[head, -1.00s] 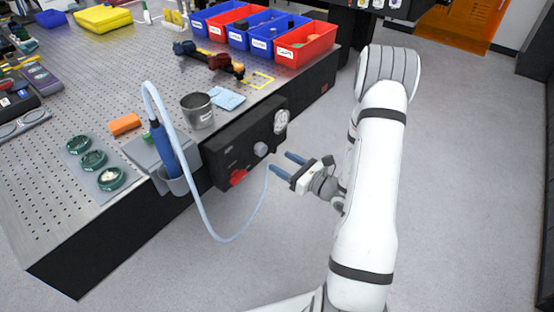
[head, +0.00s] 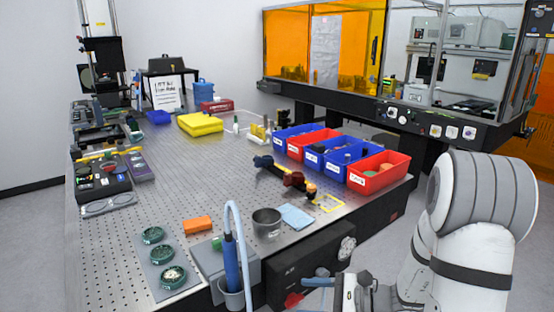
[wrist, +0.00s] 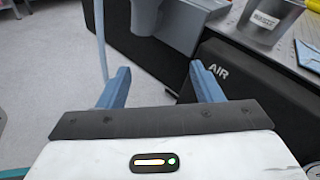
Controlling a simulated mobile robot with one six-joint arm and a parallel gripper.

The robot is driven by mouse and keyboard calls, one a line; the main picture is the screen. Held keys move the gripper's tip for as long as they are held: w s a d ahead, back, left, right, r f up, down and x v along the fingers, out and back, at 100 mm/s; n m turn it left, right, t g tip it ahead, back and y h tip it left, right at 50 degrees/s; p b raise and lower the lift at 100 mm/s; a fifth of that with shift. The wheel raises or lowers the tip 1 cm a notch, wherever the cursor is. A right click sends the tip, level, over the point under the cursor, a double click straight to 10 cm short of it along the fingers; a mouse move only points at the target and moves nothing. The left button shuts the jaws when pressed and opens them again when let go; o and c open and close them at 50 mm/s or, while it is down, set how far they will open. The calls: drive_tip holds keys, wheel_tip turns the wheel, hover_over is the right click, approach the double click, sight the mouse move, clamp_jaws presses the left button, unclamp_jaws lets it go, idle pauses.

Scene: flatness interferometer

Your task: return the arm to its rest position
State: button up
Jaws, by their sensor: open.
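My gripper (wrist: 160,70) is open, with two blue fingers spread apart and nothing between them. In the head view its blue finger (head: 318,283) shows low in the picture, in front of the black panel (head: 285,270) on the bench's front side. The red knob (head: 292,300) on that panel appears just left of the finger. My white arm fills the lower right, and its lower part is cut off by the picture's edge. In the wrist view the black panel marked AIR (wrist: 222,75) lies beyond the right finger, and pale floor lies beyond the left one.
The blue hand tool (head: 231,262) stands in a grey holder (head: 232,297) with its pale hose (head: 240,215) looping up. A metal cup (head: 267,224) and a light-blue cloth (head: 296,216) sit near the bench edge. Red and blue bins (head: 378,178) line the far right side.

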drive_tip(key=s+r+n+g+h+p, duration=0.1)
drive_tip(key=s+r+n+g+h, duration=0.25)
drive_tip(key=s+n, duration=0.25)
drive_tip(key=s+r+n+g+h+p, duration=0.1)
drive_tip(key=s+r+n+g+h, duration=0.1)
drive_tip(key=s+n+g+h, duration=0.25)
drive_tip(key=s+d+r+n+t+h, duration=0.3)
drive_tip(key=d+r+n+t+h, duration=0.3)
drive_tip(key=n+h, duration=0.1)
drive_tip(key=shift+s+d+r+n+p, duration=0.35)
drive_tip(key=shift+d+p, duration=0.05)
drive_tip(key=shift+c, duration=0.3)
